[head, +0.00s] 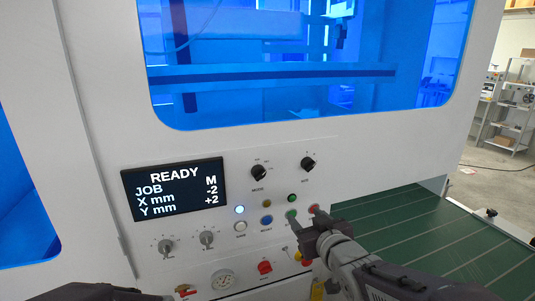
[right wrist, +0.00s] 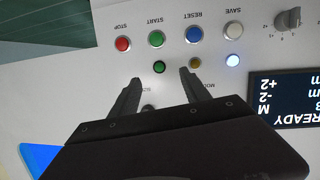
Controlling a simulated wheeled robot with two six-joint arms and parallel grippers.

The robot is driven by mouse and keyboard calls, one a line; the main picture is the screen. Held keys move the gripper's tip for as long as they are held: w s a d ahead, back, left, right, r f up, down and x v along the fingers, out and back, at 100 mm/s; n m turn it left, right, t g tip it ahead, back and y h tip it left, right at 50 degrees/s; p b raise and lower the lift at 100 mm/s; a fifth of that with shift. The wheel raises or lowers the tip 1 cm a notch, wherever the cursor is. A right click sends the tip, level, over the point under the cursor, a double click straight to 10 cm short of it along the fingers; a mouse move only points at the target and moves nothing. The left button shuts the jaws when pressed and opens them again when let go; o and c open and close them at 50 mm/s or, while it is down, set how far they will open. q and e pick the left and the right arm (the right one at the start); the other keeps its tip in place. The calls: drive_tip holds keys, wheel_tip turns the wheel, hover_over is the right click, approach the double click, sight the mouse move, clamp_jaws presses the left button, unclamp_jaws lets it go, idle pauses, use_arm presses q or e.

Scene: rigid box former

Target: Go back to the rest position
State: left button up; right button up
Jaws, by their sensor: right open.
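My right gripper (head: 305,220) is in front of the control panel at its lower right in the head view. In the right wrist view, which shows the panel upside down, its two fingers (right wrist: 160,80) stand apart with nothing between them. The green START button (right wrist: 156,39) and a small green lamp (right wrist: 159,67) lie beyond the fingertips. Whether the fingertips touch the panel cannot be told. A dark part of my left arm (head: 95,292) shows at the bottom left edge; no left fingers are visible.
The display (head: 174,187) reads READY, JOB M, X -2, Y +2. A white lamp (head: 239,210) is lit. The red STOP button (right wrist: 122,43) and blue RESET button (right wrist: 194,34) flank START. Knobs (head: 258,172) stick out of the panel. A green conveyor (head: 420,235) lies right.

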drive_tip(key=s+d+f+m+g+h+p, duration=0.1)
drive_tip(key=s+d+f+g, duration=0.1)
drive_tip(key=s+f+g, duration=0.3)
drive_tip(key=s+d+f+m+g+h, duration=0.1)
drive_tip(key=s+d+f, duration=0.2)
drive_tip(key=f, duration=0.4)
drive_tip(key=s+d+f+m+g+h+p, duration=0.1)
drive_tip(key=s+d+f+g, duration=0.1)
drive_tip(key=s+f+g, duration=0.3)
use_arm(q)
wheel_tip(320, 180, up, 3)
drive_tip(key=shift+r, duration=0.1)
use_arm(e)
drive_tip(key=s+f+m+g, duration=0.1)
drive_tip(key=s+f, duration=0.3)
drive_tip(key=s, duration=0.4)
drive_tip(key=shift+s+a+f+g, duration=0.2)
drive_tip(key=shift+a+f+g, duration=0.05)
drive_tip(key=shift+g, duration=0.45)
